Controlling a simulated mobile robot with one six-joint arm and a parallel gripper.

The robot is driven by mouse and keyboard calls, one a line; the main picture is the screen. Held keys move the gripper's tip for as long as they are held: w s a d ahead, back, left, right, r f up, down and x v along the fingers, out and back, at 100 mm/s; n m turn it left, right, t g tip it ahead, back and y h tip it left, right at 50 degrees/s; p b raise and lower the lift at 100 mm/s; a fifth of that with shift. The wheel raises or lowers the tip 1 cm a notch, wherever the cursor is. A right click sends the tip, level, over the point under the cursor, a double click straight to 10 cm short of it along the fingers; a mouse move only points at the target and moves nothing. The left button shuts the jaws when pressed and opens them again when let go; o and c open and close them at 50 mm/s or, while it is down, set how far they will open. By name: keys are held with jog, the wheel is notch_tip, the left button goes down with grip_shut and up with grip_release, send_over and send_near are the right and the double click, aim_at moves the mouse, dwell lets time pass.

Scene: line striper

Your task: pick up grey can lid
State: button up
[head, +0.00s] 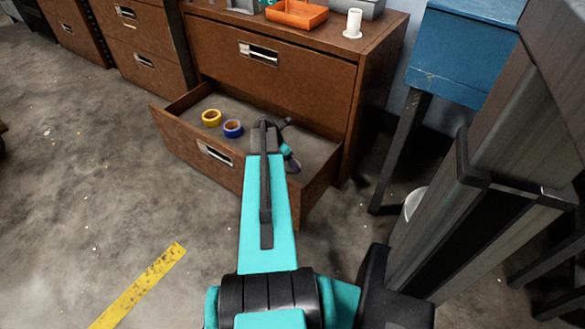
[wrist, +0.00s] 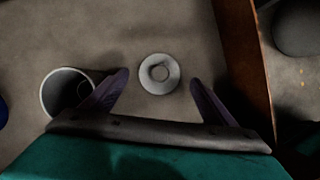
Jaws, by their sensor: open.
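The grey can lid (wrist: 158,74), a small round disc with a raised ring in its centre, lies flat on the drawer floor in the wrist view. My gripper (wrist: 160,78) is open, with its two dark purple fingers apart on either side of the lid in the picture. Nothing is between the fingers that I can see held. In the head view my gripper (head: 291,161) reaches into the right part of the open drawer (head: 180,137); the lid is hidden there behind my arm.
A grey open can (wrist: 62,92) is close beside the left finger. The drawer wall (wrist: 247,55) is right of the gripper. Yellow tape (head: 211,117) and blue tape (head: 233,128) lie left in the drawer. An orange tray (head: 297,13) and white cylinder (head: 353,22) stand on the cabinet.

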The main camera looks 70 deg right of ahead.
jog(key=shift+b+x, duration=0.3)
jog(key=shift+x, duration=1)
jog(key=shift+c, duration=0.2)
jog(key=c, duration=1.1)
